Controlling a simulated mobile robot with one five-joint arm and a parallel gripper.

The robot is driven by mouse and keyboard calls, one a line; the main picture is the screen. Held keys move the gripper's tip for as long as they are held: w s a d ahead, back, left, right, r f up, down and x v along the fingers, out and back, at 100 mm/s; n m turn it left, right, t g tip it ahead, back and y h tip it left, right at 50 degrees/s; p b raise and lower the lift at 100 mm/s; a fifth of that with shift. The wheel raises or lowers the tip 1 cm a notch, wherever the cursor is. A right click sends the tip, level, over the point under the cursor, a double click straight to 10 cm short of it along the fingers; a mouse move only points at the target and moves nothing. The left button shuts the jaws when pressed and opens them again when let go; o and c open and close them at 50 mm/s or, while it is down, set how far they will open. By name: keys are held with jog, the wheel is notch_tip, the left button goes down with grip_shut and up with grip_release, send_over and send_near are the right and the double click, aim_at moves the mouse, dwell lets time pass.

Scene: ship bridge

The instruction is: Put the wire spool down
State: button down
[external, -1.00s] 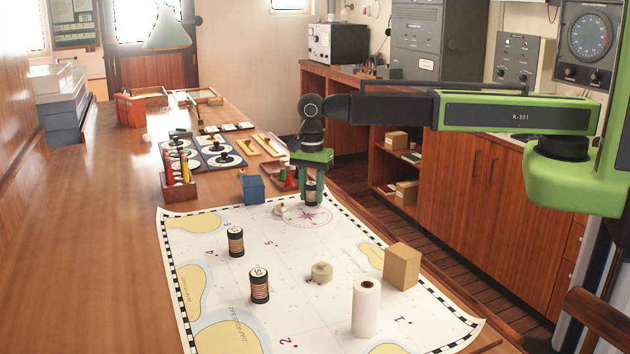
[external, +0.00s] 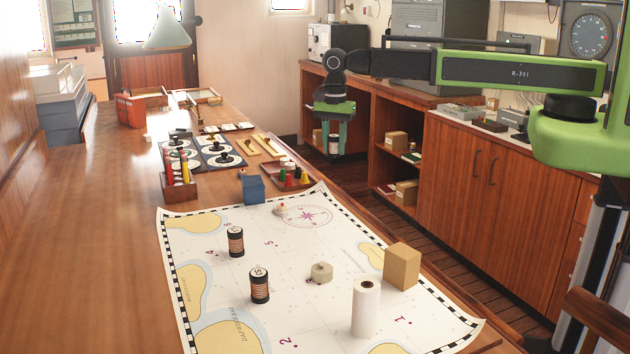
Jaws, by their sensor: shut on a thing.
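My gripper (external: 334,152) is shut on a small dark-topped wire spool (external: 334,142), which is partly hidden between the green fingers. It holds the spool in the air, with the cabinets in the background behind it. The spool looks upright. Two similar dark spools stand upright on the chart (external: 290,325): one spool (external: 236,242) at the left and another spool (external: 259,286) nearer the camera.
The compass rose area is clear.

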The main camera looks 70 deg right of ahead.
jog(key=w+a+r+p, duration=0.2)
jog(key=w+r+p, duration=0.1)
jog(key=w, duration=0.8)
jog(key=b, duration=0.4)
send_over(253, 181)
jog(key=f, duration=0.4)
jog(key=shift+w+d+f, duration=0.1)
jog(key=shift+d+f, duration=0.05)
jog(key=shift+d, duration=0.1)
jog(key=shift+a, duration=0.25)
notch_tip(253, 181, down, 4)
jog(key=b, duration=0.4)
jog(key=shift+f+b, duration=0.15)
jog(key=shift+b, duration=0.2)
jog(key=shift+r, duration=0.25)
jog(key=shift+f, duration=0.2)
jog(key=c, duration=1)
grip_release()
